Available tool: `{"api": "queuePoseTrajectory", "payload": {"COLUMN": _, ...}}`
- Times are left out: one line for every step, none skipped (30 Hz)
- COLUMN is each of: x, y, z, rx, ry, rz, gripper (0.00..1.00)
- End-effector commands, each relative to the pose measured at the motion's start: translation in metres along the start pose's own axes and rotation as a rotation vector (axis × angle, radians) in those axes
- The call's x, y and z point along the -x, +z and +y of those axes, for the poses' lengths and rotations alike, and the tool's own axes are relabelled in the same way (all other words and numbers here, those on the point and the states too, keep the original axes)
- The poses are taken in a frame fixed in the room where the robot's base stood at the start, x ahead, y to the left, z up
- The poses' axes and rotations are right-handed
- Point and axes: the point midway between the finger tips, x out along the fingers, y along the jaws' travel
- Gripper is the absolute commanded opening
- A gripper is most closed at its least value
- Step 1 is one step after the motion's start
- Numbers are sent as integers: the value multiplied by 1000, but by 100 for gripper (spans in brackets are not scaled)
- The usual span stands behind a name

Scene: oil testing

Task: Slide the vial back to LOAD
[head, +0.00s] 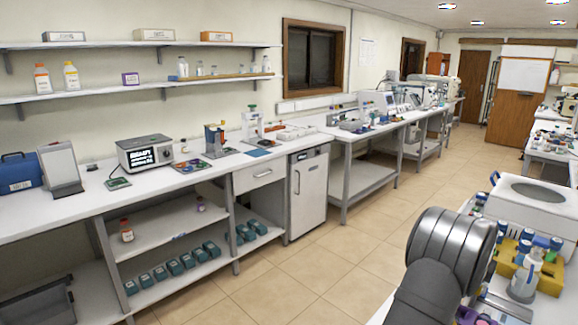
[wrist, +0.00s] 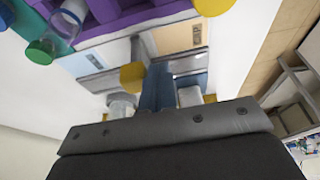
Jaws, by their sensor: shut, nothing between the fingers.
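My gripper (wrist: 158,68) shows in the wrist view as a dark body along the bottom edge, with narrow blue-grey fingers close together at the middle. It is shut and empty. A clear, round-topped piece (wrist: 122,104), possibly the vial, is just left of the fingers; I cannot tell whether they touch. Beyond are a beige plate (wrist: 180,38) and a blue plate (wrist: 85,65), with silver strips beside them. I cannot read LOAD on either. Yellow pieces stand on both sides of the fingers. In the head view my arm reaches the right-hand bench, and my gripper is hidden.
In the head view, a yellow rack (head: 548,278) with bottles stands beside my arm, before a white machine (head: 525,215).

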Motion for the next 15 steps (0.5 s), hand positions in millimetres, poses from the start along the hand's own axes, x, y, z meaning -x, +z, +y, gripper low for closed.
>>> {"api": "queuePoseTrajectory", "payload": {"x": 0, "y": 0, "z": 2, "rx": -1, "ry": 0, "rz": 0, "gripper": 0}}
{"api": "queuePoseTrajectory", "payload": {"x": 0, "y": 0, "z": 3, "rx": -1, "ry": 0, "rz": 0, "gripper": 0}}
{"api": "queuePoseTrajectory", "payload": {"x": 0, "y": 0, "z": 5, "rx": -1, "ry": 1, "rz": 0, "gripper": 0}}
{"api": "queuePoseTrajectory", "payload": {"x": 0, "y": 0, "z": 6, "rx": -1, "ry": 1, "rz": 0, "gripper": 0}}
{"api": "queuePoseTrajectory", "payload": {"x": 0, "y": 0, "z": 8, "rx": -1, "ry": 1, "rz": 0, "gripper": 0}}
{"api": "queuePoseTrajectory", "payload": {"x": 0, "y": 0, "z": 10, "rx": -1, "ry": 0, "rz": 0, "gripper": 0}}
{"api": "queuePoseTrajectory", "payload": {"x": 0, "y": 0, "z": 11, "rx": -1, "ry": 0, "rz": 0, "gripper": 0}}
{"api": "queuePoseTrajectory", "payload": {"x": 0, "y": 0, "z": 12, "rx": -1, "ry": 0, "rz": 0, "gripper": 0}}
{"api": "queuePoseTrajectory", "payload": {"x": 0, "y": 0, "z": 14, "rx": -1, "ry": 0, "rz": 0, "gripper": 0}}
{"api": "queuePoseTrajectory", "payload": {"x": 0, "y": 0, "z": 16, "rx": -2, "ry": 0, "rz": 0, "gripper": 0}}
{"api": "queuePoseTrajectory", "payload": {"x": 0, "y": 0, "z": 17, "rx": -2, "ry": 0, "rz": 0, "gripper": 0}}
{"api": "queuePoseTrajectory", "payload": {"x": 0, "y": 0, "z": 20, "rx": -2, "ry": 0, "rz": 0, "gripper": 0}}
{"api": "queuePoseTrajectory", "payload": {"x": 0, "y": 0, "z": 21, "rx": -2, "ry": 0, "rz": 0, "gripper": 0}}
{"api": "queuePoseTrajectory", "payload": {"x": 0, "y": 0, "z": 23, "rx": -2, "ry": 0, "rz": 0, "gripper": 0}}
{"api": "queuePoseTrajectory", "payload": {"x": 0, "y": 0, "z": 25, "rx": -1, "ry": 0, "rz": 0, "gripper": 0}}
